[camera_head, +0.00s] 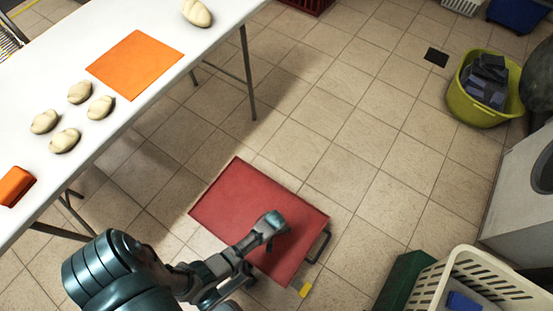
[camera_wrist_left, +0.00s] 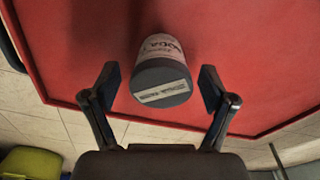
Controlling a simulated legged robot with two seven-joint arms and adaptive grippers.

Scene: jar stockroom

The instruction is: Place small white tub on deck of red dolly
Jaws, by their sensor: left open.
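The red dolly (camera_head: 238,200) stands on the tiled floor at the lower middle of the head view, its flat red deck (camera_wrist_left: 250,50) filling much of the left wrist view. The small white tub (camera_wrist_left: 163,50) has a grey lid and a printed label. It appears to stand on the deck, between my left gripper's fingers, with a visible gap on each side. My left gripper (camera_head: 272,232) is low over the deck's right half and open; its spread fingers also show in the left wrist view (camera_wrist_left: 158,82). The tub is hidden by the gripper in the head view. My right gripper is out of view.
A white table (camera_head: 110,40) at upper left holds an orange mat (camera_head: 135,64), several pale lumps and an orange block (camera_head: 15,186). A yellow-green tub (camera_head: 470,108) and a cream basket (camera_head: 490,285) stand at right. Floor beyond the dolly is clear.

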